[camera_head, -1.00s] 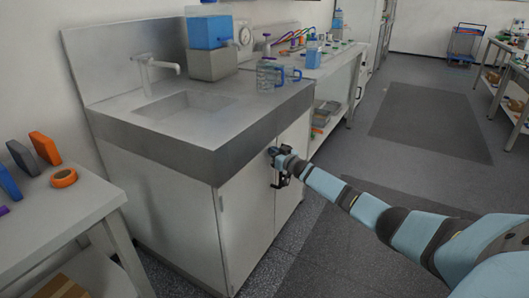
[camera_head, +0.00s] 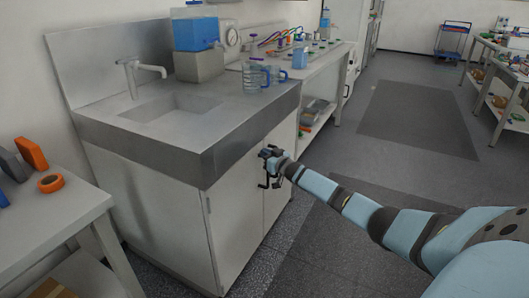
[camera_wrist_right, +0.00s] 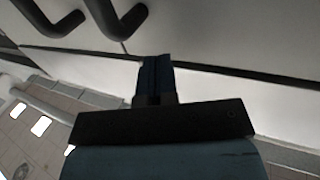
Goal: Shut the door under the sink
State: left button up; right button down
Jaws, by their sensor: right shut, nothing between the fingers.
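The sink cabinet has a steel top with a basin (camera_head: 172,107) and pale doors below. The near door (camera_head: 236,215) and the far door (camera_head: 278,195) look close to flush in the head view; I cannot tell whether a small gap is left. My right gripper (camera_head: 266,153) is shut and empty, at the cabinet front by the dark door handles. In the right wrist view the shut fingers (camera_wrist_right: 155,75) point at the pale front, with two dark handles (camera_wrist_right: 118,18) beyond them. Contact with a door is unclear. My left gripper is out of view.
A blue-topped container (camera_head: 196,45) and glass jugs (camera_head: 256,76) stand on the sink top. A side table (camera_head: 55,215) with an orange tape roll (camera_head: 51,183) is at left. A bench (camera_head: 335,65) stands beyond the sink. The floor (camera_head: 415,120) at right is clear.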

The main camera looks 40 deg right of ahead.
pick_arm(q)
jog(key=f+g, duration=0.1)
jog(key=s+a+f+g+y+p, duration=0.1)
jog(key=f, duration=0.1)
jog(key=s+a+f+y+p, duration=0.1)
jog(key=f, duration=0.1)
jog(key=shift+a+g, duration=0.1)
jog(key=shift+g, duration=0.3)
pick_arm(e)
jog(key=s+d, duration=0.4)
jog(key=s, duration=0.6)
jog(key=shift+s+d, duration=0.2)
jog(key=shift+s, duration=0.15)
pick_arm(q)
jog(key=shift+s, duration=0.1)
pick_arm(e)
jog(key=shift+s+f, duration=0.1)
jog(key=shift+f, duration=0.05)
